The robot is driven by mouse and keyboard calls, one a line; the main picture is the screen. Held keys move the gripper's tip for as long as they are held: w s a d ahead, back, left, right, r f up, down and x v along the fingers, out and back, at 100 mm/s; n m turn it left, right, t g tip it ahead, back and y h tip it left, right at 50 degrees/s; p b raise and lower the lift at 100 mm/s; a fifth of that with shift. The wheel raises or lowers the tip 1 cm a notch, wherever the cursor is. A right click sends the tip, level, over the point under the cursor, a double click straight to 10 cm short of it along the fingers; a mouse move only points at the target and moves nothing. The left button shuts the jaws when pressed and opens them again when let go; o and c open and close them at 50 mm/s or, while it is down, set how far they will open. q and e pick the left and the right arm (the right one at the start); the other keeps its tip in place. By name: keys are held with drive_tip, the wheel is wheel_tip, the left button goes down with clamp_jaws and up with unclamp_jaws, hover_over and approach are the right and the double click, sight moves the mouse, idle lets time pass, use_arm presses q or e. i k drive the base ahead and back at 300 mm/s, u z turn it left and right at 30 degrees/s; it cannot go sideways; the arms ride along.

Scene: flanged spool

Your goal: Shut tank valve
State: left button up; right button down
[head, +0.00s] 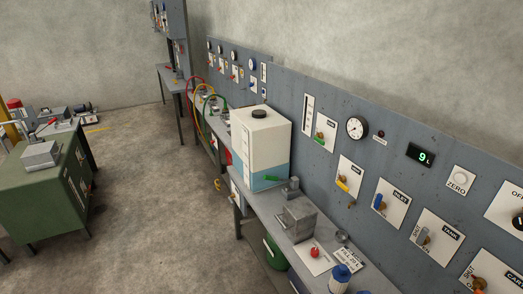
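The tank valve plate (438,238) is a white plate labelled TANK, on the grey wall panel at the lower right of the head view. Its grey lever (423,235) stands roughly upright over a brass body. Small lettering beside the lever is hard to read, so I cannot tell the valve's state for sure. A white tank (266,141) with light blue liquid low in it and a black cap stands on the bench to the left. Neither of my grippers is in view.
The inlet valve (379,201) has a blue lever. Nearby are a yellow-lever valve (343,184), a gauge (356,128) and a display (420,155) reading 9 L. A grey block (296,220) and blue bottle (340,278) stand on the bench. Open floor (150,200) lies left.

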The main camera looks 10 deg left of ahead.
sight(423, 240)
drive_tip(key=z, duration=0.55)
drive_tip(key=k, duration=1.3)
drive_tip(key=u, duration=0.1)
drive_tip(key=i, duration=0.8)
drive_tip(key=u, duration=0.45)
